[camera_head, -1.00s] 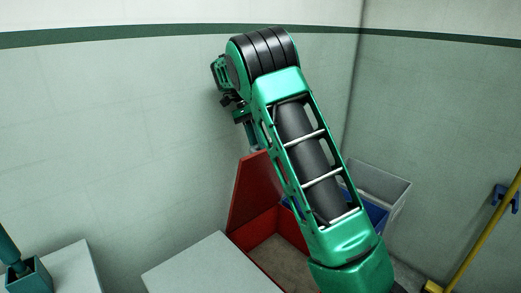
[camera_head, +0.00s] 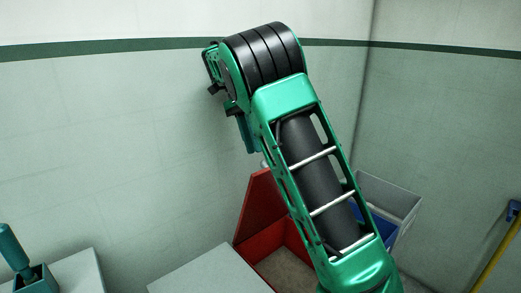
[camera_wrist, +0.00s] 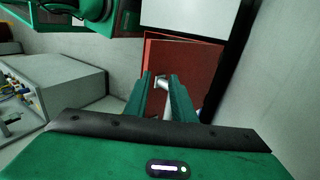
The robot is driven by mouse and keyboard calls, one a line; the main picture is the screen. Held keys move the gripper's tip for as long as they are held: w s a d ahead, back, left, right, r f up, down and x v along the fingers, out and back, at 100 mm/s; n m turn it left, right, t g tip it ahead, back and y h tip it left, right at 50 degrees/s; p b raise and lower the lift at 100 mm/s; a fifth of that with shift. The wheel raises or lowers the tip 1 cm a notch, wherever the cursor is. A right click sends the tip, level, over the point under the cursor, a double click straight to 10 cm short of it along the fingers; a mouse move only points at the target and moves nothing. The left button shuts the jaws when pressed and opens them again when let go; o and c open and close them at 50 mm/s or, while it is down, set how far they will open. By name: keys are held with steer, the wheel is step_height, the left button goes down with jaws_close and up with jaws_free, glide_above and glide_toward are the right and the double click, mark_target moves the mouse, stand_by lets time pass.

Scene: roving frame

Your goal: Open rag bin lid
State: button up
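The red rag bin (camera_head: 243,252) stands low against the wall, its lid (camera_head: 262,208) raised steeply and its brownish inside (camera_head: 284,268) showing. My arm hides the bin's right part. In the wrist view the red lid (camera_wrist: 205,60) lies beyond my fingers, with a pale metal handle (camera_wrist: 163,84) seen through the gap between them. My gripper (camera_wrist: 161,76) has its two green fingers apart and looks open. In the head view my gripper (camera_head: 250,150) is partly hidden behind my arm, just above the lid's top edge. I cannot tell whether a finger touches the handle.
A grey bin (camera_head: 398,195) with blue inside stands right of the rag bin. A pale top (camera_head: 205,272) lies in front at left. A teal holder with a handle (camera_head: 30,275) is at far left. A yellow pole (camera_head: 492,250) leans at right. Walls close the corner.

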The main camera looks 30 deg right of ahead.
steer(key=shift+s+a+r, duration=0.2)
steer(key=shift+a+r, duration=0.2)
steer(key=shift+a, duration=0.25)
steer(key=shift+s+a+r, duration=0.25)
steer(key=shift+a+r, duration=0.1)
steer(key=shift+a, duration=0.25)
steer(key=shift+s+a+r, duration=0.2)
steer(key=shift+a+r, duration=0.2)
steer(key=shift+a, duration=0.25)
